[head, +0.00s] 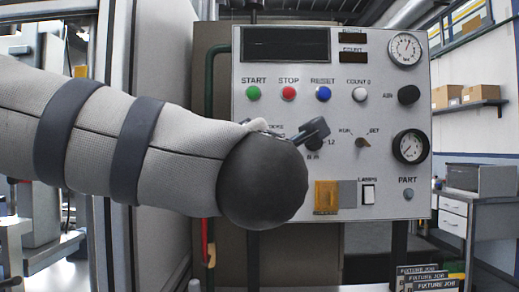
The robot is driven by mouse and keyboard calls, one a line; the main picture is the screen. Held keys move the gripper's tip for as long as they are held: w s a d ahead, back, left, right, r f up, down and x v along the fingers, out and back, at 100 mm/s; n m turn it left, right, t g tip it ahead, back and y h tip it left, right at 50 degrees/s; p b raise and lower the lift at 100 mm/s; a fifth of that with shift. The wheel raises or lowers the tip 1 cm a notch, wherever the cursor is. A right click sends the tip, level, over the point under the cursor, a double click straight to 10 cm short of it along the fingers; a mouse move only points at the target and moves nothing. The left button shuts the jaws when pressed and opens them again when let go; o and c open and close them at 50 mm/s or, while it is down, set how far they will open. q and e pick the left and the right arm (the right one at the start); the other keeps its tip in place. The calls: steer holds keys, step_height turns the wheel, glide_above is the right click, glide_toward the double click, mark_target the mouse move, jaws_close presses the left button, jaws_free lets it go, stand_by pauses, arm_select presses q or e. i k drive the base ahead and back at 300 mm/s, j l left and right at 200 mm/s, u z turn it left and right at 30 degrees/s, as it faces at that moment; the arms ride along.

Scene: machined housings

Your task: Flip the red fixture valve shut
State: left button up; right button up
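A narrow red handle (206,240), which looks like the fixture valve's lever, hangs upright along a green pipe (209,90) left of the control panel. Its upper end and any valve body are hidden behind my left arm. My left arm crosses from the left, in front of the pipe. Its rounded dark wrist covers the panel's lower left. Part of my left gripper (316,131) shows beyond the wrist, in front of the panel's middle, up and right of the red handle. Its fingers are mostly hidden, so its opening cannot be told. My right gripper is out of view.
The grey panel (285,75) carries green, red, blue and white buttons, black knobs, two gauges, a yellow piece (326,196) and a lamp switch (368,194). Fixture job cards (430,278) stand at the lower right. A grey drawer bench (470,215) stands farther right.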

mark_target(205, 261)
steer(key=k, duration=1)
